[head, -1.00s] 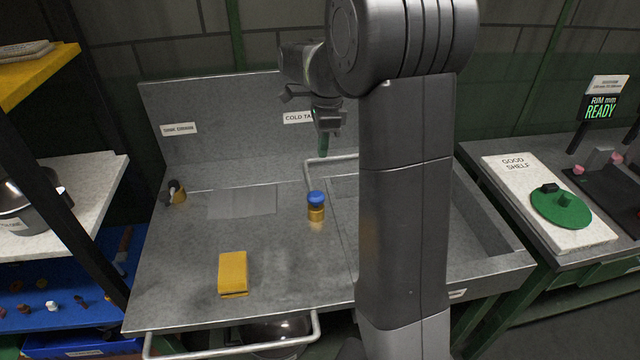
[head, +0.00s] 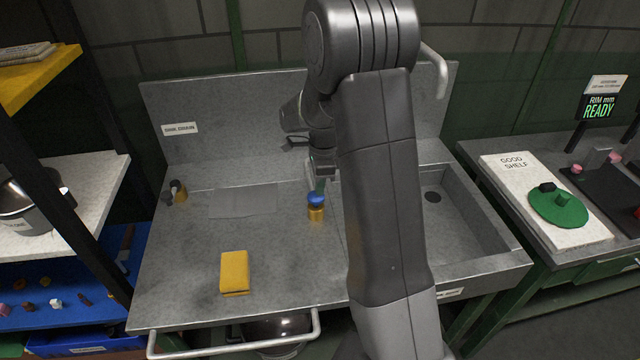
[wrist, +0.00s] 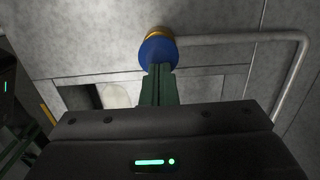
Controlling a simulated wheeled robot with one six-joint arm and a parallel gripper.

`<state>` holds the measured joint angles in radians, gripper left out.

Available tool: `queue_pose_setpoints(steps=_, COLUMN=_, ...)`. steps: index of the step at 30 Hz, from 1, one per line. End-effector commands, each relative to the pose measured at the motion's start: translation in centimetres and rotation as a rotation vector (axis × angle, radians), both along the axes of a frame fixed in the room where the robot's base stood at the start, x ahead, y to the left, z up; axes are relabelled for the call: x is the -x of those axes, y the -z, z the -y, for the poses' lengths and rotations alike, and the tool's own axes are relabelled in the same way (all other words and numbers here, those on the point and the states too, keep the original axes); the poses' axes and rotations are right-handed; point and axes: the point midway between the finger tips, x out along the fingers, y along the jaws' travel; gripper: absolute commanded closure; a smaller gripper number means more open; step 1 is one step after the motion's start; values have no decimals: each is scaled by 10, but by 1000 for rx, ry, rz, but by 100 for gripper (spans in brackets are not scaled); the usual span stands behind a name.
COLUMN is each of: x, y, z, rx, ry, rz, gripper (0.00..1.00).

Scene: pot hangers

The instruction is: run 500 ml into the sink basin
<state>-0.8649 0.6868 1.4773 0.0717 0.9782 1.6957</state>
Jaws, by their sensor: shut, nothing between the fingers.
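The tap with a blue knob on a brass body (head: 316,212) stands on the sink's steel deck, left of the basin. The blue knob also shows in the wrist view (wrist: 157,53). My gripper (head: 318,188) is shut and empty, pointing down at the knob. In the wrist view its green fingertips (wrist: 158,72) overlap the knob's edge; I cannot tell whether they touch it. The sink basin (head: 470,215) is at the right, partly hidden by my arm, with a dark drain hole (head: 432,196). No running water is visible.
A pale bent pipe (head: 441,75) shows beside my arm at the back. A yellow sponge (head: 235,272) lies on the deck. A green lid (head: 558,208) lies on the right-hand board.

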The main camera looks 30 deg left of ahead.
Motion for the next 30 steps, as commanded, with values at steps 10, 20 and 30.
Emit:
queue_pose_setpoints(steps=10, x=0, y=24, z=0, rx=1, ry=0, rz=-1, gripper=100)
queue_pose_setpoints(steps=20, x=1, y=28, z=1, rx=3, ry=0, rz=-4, gripper=100)
queue_pose_setpoints(steps=30, x=2, y=30, z=2, rx=6, ry=0, rz=-8, gripper=100)
